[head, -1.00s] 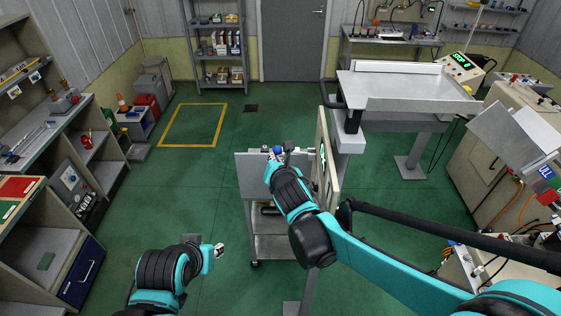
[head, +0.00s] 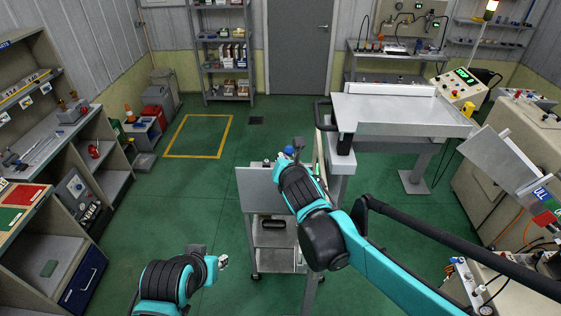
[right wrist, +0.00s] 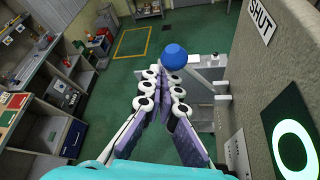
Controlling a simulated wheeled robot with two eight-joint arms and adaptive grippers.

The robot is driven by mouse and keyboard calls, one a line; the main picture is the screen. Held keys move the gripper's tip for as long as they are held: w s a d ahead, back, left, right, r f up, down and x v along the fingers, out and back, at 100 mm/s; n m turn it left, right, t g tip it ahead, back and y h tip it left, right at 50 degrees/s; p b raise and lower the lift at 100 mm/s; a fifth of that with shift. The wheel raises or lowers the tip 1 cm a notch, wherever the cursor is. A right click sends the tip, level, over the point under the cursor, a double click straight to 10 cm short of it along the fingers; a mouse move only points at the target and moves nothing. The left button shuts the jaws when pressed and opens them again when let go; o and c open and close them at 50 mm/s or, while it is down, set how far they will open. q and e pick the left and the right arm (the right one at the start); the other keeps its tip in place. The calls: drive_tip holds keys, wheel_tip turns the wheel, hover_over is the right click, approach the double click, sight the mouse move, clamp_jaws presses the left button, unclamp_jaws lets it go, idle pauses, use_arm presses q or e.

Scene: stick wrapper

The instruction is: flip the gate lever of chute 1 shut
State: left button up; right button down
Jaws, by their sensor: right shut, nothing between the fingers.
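A blue ball knob (right wrist: 174,56) shows just past the fingertips of my right gripper (right wrist: 168,80) in the right wrist view. The fingers are shut with nothing between them; I cannot tell whether they touch the knob. The knob also shows in the head view (head: 289,151), above a grey plate (head: 256,190). The lever's shaft is mostly hidden. A grey panel (right wrist: 284,65) stands right of the fingers, with a SHUT label (right wrist: 262,20) and a green sign with a white ring (right wrist: 290,145). My left gripper (head: 222,261) is low at the left; its fingers are too small to read.
A grey cart (head: 274,235) stands under the plate. A metal worktable (head: 385,110) is to the right, behind my right arm. Shelving (head: 222,55) stands at the back, and a bench (head: 45,150) lines the left. The green floor between is clear.

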use_arm(q)
drive_tip(key=shift+a, duration=0.1)
use_arm(e)
drive_tip(key=shift+w+r, duration=0.15)
drive_tip(key=shift+r, duration=0.25)
drive_tip(key=shift+f, duration=0.1)
